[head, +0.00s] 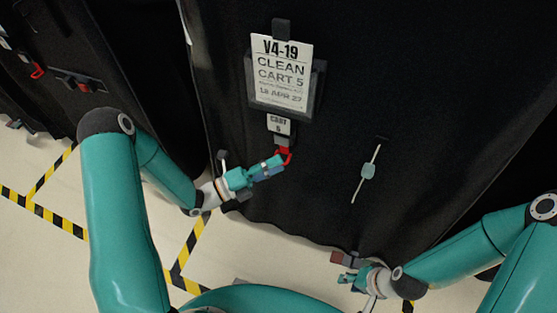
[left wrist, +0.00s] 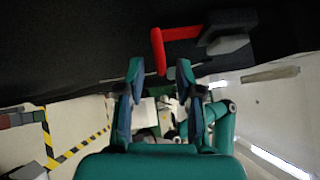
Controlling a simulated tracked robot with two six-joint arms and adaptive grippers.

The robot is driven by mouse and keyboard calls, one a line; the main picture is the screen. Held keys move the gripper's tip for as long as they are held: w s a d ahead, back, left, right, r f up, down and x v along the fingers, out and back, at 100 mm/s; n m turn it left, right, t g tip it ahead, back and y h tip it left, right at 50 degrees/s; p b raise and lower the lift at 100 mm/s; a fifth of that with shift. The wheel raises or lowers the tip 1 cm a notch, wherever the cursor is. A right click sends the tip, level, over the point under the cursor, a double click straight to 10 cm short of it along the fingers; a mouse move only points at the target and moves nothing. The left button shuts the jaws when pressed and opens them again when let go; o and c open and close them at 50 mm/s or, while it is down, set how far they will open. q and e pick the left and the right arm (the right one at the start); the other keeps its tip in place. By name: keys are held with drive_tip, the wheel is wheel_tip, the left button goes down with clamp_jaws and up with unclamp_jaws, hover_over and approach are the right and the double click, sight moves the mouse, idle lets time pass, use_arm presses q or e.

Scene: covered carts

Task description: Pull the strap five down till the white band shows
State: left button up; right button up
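The strap five hangs below the CART 5 tag (head: 278,125) on the black cover, with a red pull loop (head: 285,155) at its lower end. No white band shows on it. In the left wrist view the red loop (left wrist: 159,50) appears ahead, its end in line with the gap between my fingertips. My left gripper (head: 279,163) is at the loop; in the wrist view its fingers (left wrist: 160,68) are apart. I cannot tell whether they touch the loop. My right gripper (head: 347,281) is low by the cover's bottom edge, away from the strap; its fingers are too small to judge.
A sign reading CLEAN CART 5 (head: 282,75) hangs above the strap. A thin rod with a pale green middle (head: 368,171) is on the cover to the right. Another covered cart with a red loop (head: 38,71) stands left. Yellow-black tape (head: 57,218) marks the pale floor.

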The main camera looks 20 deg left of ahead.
use_arm(q)
drive_tip(key=shift+x, duration=0.95)
clamp_jaws()
